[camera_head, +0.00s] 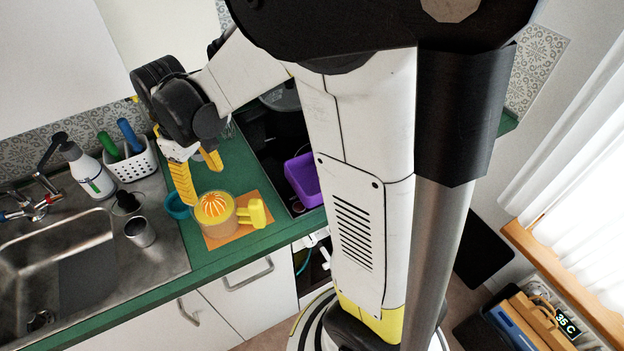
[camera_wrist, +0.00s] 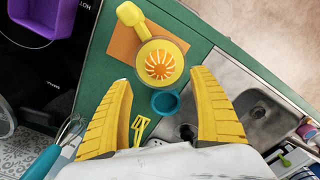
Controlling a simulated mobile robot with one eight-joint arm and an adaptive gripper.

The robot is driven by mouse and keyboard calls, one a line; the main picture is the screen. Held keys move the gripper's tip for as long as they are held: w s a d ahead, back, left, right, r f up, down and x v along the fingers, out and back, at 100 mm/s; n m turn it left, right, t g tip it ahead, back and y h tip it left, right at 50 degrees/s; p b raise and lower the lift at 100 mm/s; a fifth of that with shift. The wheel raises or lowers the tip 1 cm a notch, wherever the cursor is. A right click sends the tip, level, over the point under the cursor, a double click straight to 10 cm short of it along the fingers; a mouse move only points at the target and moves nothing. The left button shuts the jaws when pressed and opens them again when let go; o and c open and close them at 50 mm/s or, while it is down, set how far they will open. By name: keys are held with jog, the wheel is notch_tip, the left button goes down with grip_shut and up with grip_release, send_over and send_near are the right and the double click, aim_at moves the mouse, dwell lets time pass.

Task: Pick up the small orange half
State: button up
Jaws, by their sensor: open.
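A juicer (camera_head: 215,212) with a yellow top and handle stands on an orange mat (camera_head: 262,227) on the green counter. A striped orange-and-white round piece (camera_wrist: 160,64) sits at the juicer's centre; I cannot tell whether it is the small orange half or the juicer's cone. It also shows in the head view (camera_head: 214,204). No other orange half is clear to me. My gripper (camera_head: 204,187) is open and empty, above the counter behind the juicer. In the wrist view its yellow fingers (camera_wrist: 162,78) are spread, with the juicer beyond their tips.
A teal bowl (camera_wrist: 165,102) stands beside the juicer, close to the sink (camera_head: 65,255). A purple bin (camera_head: 303,180) sits on the dark hob. A metal cup (camera_head: 139,232), spray bottle (camera_head: 88,172) and white basket (camera_head: 132,160) stand left. A yellow utensil (camera_wrist: 139,128) lies near the fingers.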

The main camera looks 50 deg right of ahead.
aim_at(211, 198)
jog(key=shift+o, duration=0.4)
jog(key=m+p, duration=0.1)
jog(key=r+m, duration=0.1)
jog(key=m, duration=0.1)
jog(key=shift+r+p, duration=0.25)
jog(key=shift+p, duration=0.15)
jog(key=m, duration=0.1)
jog(key=m+p, duration=0.1)
jog(key=shift+a+r+m, duration=0.15)
jog(key=shift+r+m, duration=0.25)
jog(key=shift+m, duration=0.3)
notch_tip(211, 198, down, 5)
jog(key=shift+f+b, duration=0.1)
jog(key=shift+b, duration=0.65)
notch_tip(211, 198, down, 6)
jog(key=shift+r+b, duration=0.15)
jog(key=shift+b, duration=0.8)
jog(key=shift+c, duration=0.2)
